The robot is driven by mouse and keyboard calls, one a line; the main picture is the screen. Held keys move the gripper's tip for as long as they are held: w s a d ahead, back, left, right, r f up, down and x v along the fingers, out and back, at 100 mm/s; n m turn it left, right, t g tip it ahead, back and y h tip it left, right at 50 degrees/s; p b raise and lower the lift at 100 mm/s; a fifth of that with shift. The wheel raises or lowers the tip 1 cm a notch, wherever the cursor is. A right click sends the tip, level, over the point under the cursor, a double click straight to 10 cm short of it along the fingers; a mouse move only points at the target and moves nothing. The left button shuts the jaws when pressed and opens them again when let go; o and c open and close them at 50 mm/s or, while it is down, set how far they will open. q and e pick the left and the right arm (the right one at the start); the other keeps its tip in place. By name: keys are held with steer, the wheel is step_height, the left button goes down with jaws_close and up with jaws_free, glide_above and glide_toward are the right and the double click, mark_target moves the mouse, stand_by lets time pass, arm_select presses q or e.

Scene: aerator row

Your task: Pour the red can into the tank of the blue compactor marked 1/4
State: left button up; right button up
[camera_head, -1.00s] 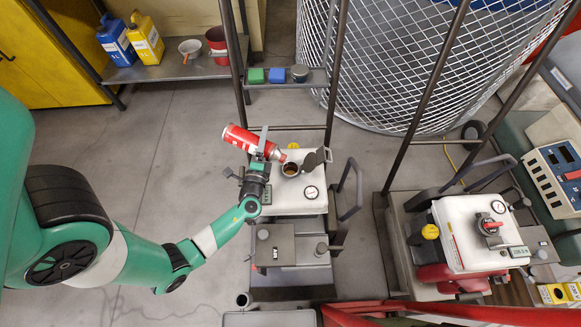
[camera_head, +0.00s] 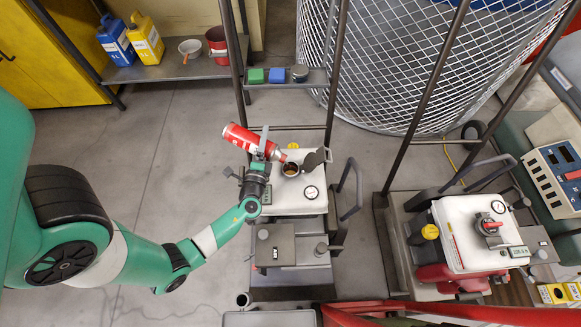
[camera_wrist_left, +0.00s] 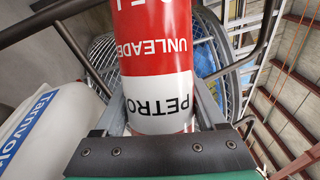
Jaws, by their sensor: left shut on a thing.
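The red can (camera_head: 250,142) is tilted, with its lower end toward the filler opening (camera_head: 290,169) of the middle machine's white tank (camera_head: 292,203). The tank's dark cap (camera_head: 316,160) stands open beside the hole. My left gripper (camera_head: 259,155) is shut around the can near the tank's left edge. In the left wrist view the can (camera_wrist_left: 158,60) fills the jaws, showing "UNLEADED" and "PETRO" lettering, and the white tank (camera_wrist_left: 45,130) carries a blue band reading "Tamvolt". A stream from the can cannot be made out. The 1/4 mark is not readable. My right gripper is not in view.
A second machine with a white tank (camera_head: 478,235) and red lower body stands to the right. Dark upright posts frame both machines. A shelf (camera_head: 285,80) with small blocks is behind. Blue and yellow jugs (camera_head: 147,40) stand on a bench at back left.

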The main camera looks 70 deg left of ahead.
mark_target(268, 143)
arm_select(q)
steer(key=shift+w+r+m, duration=0.1)
steer(key=shift+r+m, duration=0.3)
stand_by(0.8)
steer(key=shift+w+d+m+t+y, duration=0.2)
steer(key=shift+d+m+t+y, duration=0.1)
steer(key=shift+m, duration=0.7)
steer(key=shift+w+d+r+m+t, duration=0.2)
steer(key=shift+d+r+m+t, duration=0.15)
steer(key=shift+m, duration=0.25)
stand_by(0.5)
steer(key=shift+w+r+m, duration=0.15)
steer(key=shift+r+m, duration=0.2)
steer(key=shift+m, duration=0.05)
steer(key=shift+w+d+r+m, duration=0.2)
steer(key=shift+r+m, duration=0.05)
steer(key=shift+m, duration=0.25)
steer(key=shift+w+d+r, duration=0.1)
